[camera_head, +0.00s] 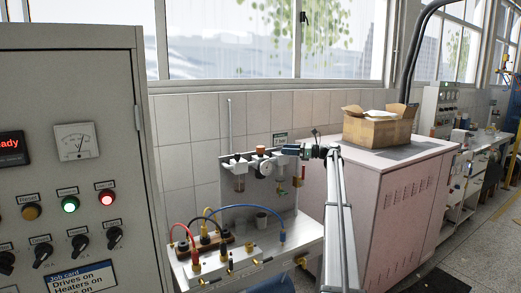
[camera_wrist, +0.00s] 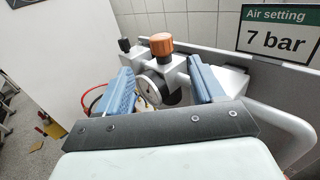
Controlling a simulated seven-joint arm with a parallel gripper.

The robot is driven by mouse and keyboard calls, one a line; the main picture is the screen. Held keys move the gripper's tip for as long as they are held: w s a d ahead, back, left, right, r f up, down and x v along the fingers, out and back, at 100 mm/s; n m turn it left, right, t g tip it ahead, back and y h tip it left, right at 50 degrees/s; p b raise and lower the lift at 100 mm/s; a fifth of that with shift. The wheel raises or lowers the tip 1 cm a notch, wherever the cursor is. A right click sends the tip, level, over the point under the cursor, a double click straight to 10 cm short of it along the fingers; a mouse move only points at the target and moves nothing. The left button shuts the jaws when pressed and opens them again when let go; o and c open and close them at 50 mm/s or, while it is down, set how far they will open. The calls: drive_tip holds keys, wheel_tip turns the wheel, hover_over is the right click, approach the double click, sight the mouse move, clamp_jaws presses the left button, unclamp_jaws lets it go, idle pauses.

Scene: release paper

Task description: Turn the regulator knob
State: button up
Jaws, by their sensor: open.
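The regulator knob is orange and sits on top of the metal regulator body. In the wrist view the knob (camera_wrist: 161,43) lies beyond the fingertips, centred between the two blue fingers; neither visibly touches it. A round gauge (camera_wrist: 152,90) shows below it, between the fingers. In the head view the knob (camera_head: 260,150) is on the wall-side panel, and my gripper (camera_head: 288,150) is just to its right at about the same height. My gripper (camera_wrist: 160,68) is open and empty in the wrist view.
A sign (camera_wrist: 280,30) reads "Air setting 7 bar". The panel stands on a bench (camera_head: 250,262) with coloured hoses. A grey control cabinet (camera_head: 75,150) is at the left. A pink cabinet (camera_head: 385,190) carrying a cardboard box (camera_head: 378,130) is at the right.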

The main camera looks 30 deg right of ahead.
sight(260, 147)
drive_tip(key=x, duration=1.3)
drive_tip(key=shift+w, duration=0.15)
drive_tip(key=shift+c, duration=0.4)
drive_tip(key=c, duration=0.9)
drive_tip(key=shift+o, duration=0.2)
drive_tip(key=shift+a+t, duration=0.1)
drive_tip(key=shift+t, duration=0.2)
drive_tip(key=m+t+h, duration=0.1)
drive_tip(key=h, duration=0.1)
drive_tip(key=m+t+h, duration=0.2)
drive_tip(key=shift+s+a+m+h, duration=0.2)
drive_tip(key=shift+m+h, duration=0.1)
drive_tip(key=shift+h, duration=0.1)
drive_tip(key=m+t+h, duration=0.1)
drive_tip(key=m+h, duration=0.1)
drive_tip(key=h, duration=0.1)
drive_tip(key=m+t+h, duration=0.1)
drive_tip(key=m+h, duration=0.1)
drive_tip(key=h, duration=0.2)
drive_tip(key=shift+w+d+m, duration=0.15)
drive_tip(key=shift+d+m, duration=0.05)
drive_tip(key=shift+m, duration=0.2)
drive_tip(key=shift+m+h, duration=0.3)
drive_tip(key=shift+h, duration=0.2)
drive_tip(key=o, duration=0.9)
